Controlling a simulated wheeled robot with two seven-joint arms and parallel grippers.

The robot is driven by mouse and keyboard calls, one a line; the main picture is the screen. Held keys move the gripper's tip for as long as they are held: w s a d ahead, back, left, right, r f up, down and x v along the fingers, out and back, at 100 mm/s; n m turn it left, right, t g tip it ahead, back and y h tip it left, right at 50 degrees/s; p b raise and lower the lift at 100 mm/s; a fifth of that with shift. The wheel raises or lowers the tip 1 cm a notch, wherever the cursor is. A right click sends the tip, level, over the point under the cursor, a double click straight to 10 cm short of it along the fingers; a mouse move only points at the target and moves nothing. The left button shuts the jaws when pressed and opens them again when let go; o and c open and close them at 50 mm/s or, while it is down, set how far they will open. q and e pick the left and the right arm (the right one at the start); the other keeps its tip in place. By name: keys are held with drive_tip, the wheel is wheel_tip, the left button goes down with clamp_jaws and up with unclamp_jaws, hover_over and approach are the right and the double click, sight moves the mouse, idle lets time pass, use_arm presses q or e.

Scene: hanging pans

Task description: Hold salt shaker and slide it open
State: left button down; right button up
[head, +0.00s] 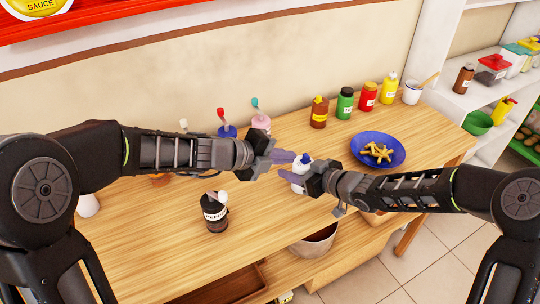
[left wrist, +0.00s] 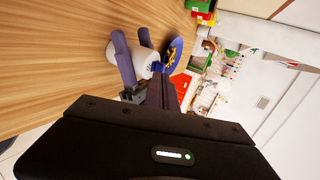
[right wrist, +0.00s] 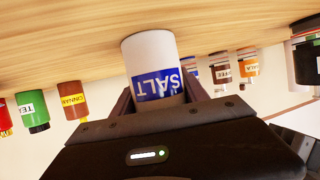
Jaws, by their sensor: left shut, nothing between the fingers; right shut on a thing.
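The salt shaker (head: 298,178) is white with a blue label and is held above the wooden table. My right gripper (head: 298,176) is shut on it. The right wrist view shows the shaker (right wrist: 152,54) between the fingers, its SALT label upside down in the picture. My left gripper (head: 284,157) is shut and empty, its fingertips close to the shaker's top. In the left wrist view the shaker's blue top (left wrist: 157,67) is just beyond the left fingertips (left wrist: 160,80). I cannot tell whether they touch it, or whether the top is open.
A black pepper shaker (head: 215,214) stands on the table (head: 150,240) at the front left. A blue plate with fries (head: 365,140) lies to the right. Bottles such as the green one (head: 345,103) line the back. Shelves (head: 450,95) stand at the right.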

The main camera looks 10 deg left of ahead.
use_arm(q)
drive_tip(key=v, duration=0.6)
use_arm(e)
drive_tip(key=o, duration=1.6)
drive_tip(key=shift+c, duration=0.2)
drive_tip(key=shift+d, duration=0.1)
drive_tip(key=v, duration=1.2)
drive_tip(key=shift+f, duration=0.1)
